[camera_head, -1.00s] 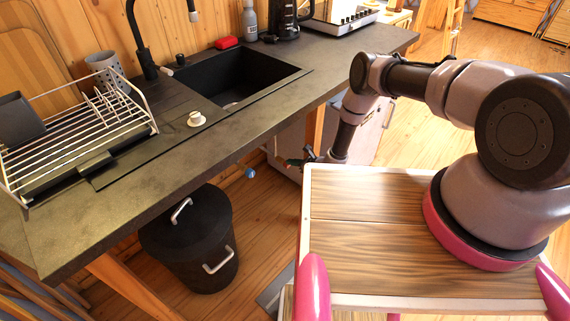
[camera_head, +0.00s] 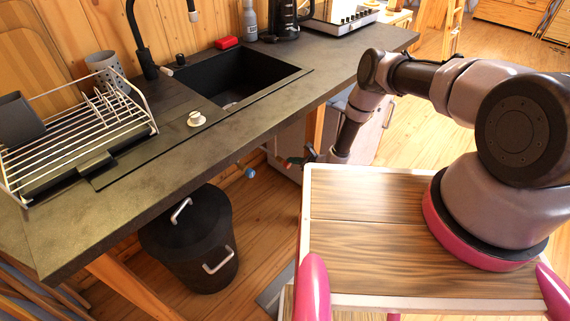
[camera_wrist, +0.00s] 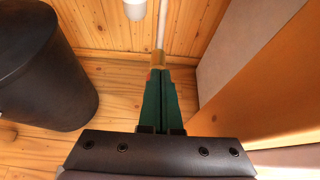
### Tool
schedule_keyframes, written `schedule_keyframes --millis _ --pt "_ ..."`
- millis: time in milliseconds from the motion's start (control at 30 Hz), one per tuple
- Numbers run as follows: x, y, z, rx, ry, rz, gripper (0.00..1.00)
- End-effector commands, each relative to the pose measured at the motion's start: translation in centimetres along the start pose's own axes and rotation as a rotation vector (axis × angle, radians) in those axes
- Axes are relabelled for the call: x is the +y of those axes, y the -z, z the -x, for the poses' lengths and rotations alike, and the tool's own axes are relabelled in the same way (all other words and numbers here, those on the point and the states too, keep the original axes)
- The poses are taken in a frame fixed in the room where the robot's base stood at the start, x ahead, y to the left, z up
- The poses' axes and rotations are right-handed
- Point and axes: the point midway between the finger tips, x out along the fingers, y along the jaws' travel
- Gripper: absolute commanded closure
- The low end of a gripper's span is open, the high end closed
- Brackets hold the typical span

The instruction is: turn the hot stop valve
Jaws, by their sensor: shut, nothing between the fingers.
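The stop valve is mostly hidden. In the wrist view, a brass fitting (camera_wrist: 158,60) at the foot of a white pipe (camera_wrist: 162,25) shows just beyond my fingertips, with a bit of red beside it. Whether that red belongs to the valve handle I cannot tell. My gripper (camera_wrist: 159,73) has its green fingers together and empty, with the tips at or very near the fitting; contact is unclear. In the head view my gripper (camera_head: 292,161) reaches under the counter, with red at its tip. A blue knob (camera_head: 250,172) hangs to its left.
A black lidded bin (camera_head: 190,240) stands under the counter, also at left in the wrist view (camera_wrist: 45,65). The counter (camera_head: 235,135) with its sink overhangs my arm. An orange-brown panel (camera_wrist: 260,80) stands close at right in the wrist view. Floor between is open.

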Motion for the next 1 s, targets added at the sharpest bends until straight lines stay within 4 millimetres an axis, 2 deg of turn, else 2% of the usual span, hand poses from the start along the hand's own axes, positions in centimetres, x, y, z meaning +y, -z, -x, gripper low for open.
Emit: schedule_keyframes --millis 533,1000 --pt "0.0 2.7 4.9 0.001 0.0 -0.002 1.0" --pt "0.5 2.8 5.0 0.001 -0.008 0.004 1.0"
